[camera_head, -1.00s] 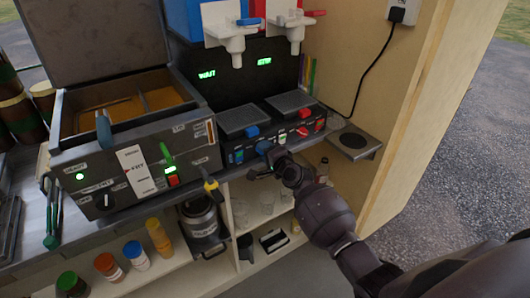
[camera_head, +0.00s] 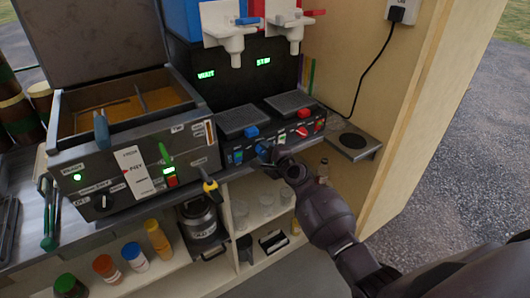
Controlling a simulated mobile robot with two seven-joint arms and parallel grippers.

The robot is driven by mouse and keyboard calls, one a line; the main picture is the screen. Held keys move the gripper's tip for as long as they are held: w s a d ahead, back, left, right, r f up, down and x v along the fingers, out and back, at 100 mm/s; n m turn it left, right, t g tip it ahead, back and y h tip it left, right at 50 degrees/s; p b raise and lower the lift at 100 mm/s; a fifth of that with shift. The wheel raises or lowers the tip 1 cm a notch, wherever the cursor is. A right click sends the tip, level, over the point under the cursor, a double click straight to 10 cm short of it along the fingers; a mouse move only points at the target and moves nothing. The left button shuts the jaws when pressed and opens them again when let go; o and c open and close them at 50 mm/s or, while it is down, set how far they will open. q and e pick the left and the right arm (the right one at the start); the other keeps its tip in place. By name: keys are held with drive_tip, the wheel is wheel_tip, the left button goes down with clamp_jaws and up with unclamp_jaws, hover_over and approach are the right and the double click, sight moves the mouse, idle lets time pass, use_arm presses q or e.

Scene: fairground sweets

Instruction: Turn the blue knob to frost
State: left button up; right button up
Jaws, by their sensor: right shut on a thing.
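The slush machine has a black front panel (camera_head: 238,149) below two drip trays. The blue knob (camera_head: 263,147) is on this panel, left of a red knob (camera_head: 303,131). My right gripper (camera_head: 268,158) is at the blue knob and shut on it. The wrist hides most of the fingers and part of the knob. The knob's markings are too small to read. The green display (camera_head: 206,73) above the left tray seems to read WAIT, and the right display (camera_head: 264,61) reads STOP. My left gripper is out of view.
White taps (camera_head: 230,42) hang below the blue and red tanks. A fryer-like box (camera_head: 125,175) with a black dial stands left of the machine. Shelves (camera_head: 262,225) with glasses lie below. A wall shelf (camera_head: 351,141) is at the right.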

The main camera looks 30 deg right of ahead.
drive_tip(key=o, duration=0.9)
drive_tip(key=shift+s+d+r+p, duration=0.2)
drive_tip(key=shift+s+d+p, duration=0.05)
drive_tip(key=shift+s, duration=1.5)
drive_tip(key=shift+s+d+r+p, duration=0.15)
drive_tip(key=shift+s+d+p, duration=0.15)
drive_tip(key=shift+s, duration=1.5)
drive_tip(key=shift+s+d+r+p, duration=0.2)
drive_tip(key=shift+s+d, duration=0.05)
drive_tip(key=shift+s, duration=1.5)
